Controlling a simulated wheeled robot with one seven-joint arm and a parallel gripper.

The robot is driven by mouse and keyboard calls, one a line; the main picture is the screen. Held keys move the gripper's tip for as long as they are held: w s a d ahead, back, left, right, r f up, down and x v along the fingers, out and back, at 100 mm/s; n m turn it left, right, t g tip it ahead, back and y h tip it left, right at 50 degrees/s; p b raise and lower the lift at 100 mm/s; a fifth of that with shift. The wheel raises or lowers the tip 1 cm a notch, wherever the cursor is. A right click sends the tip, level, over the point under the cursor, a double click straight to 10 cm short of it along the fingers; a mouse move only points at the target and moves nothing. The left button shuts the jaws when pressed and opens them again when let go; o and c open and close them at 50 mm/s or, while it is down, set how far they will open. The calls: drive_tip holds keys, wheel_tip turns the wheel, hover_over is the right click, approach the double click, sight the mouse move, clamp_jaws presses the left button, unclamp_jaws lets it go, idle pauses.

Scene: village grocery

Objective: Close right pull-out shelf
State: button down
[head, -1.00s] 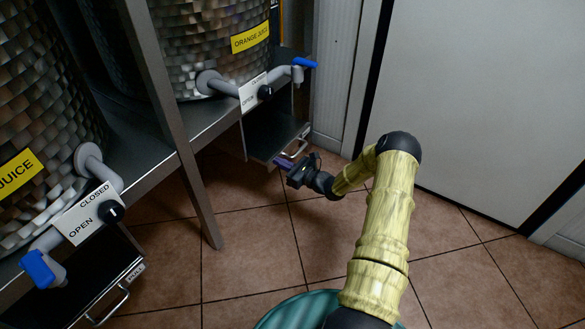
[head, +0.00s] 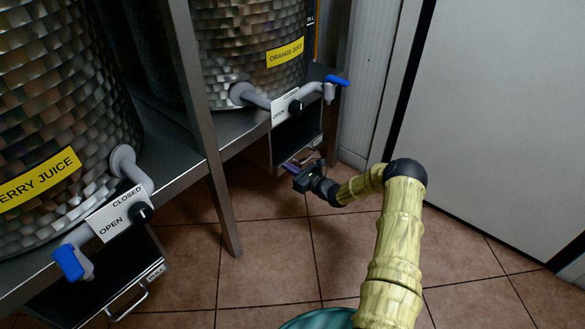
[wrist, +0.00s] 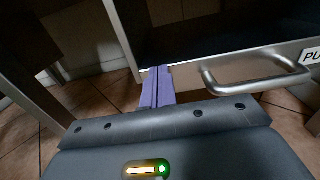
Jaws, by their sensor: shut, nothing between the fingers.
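The right pull-out shelf (head: 297,142) is a dark tray under the orange juice dispenser, and it stands partly out. In the wrist view its grey front panel (wrist: 188,62) crosses the picture, with a metal bar handle (wrist: 252,86) to the right of my fingers. My gripper (head: 289,168) is low at the shelf's front. Its purple fingers (wrist: 157,86) are together and empty, with their tips at the lower edge of the panel, left of the handle. I cannot tell whether they touch it. In the head view my gripper partly hides the shelf front.
A left pull-out shelf (head: 105,280) with a bar handle stands out under the other juice dispenser (head: 60,110). A metal rack post (head: 208,150) stands between the shelves. A white door (head: 500,120) is at the right. The tiled floor (head: 265,255) is clear.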

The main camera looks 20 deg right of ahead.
drive_tip(key=p+v, duration=0.7)
drive_tip(key=v, duration=0.7)
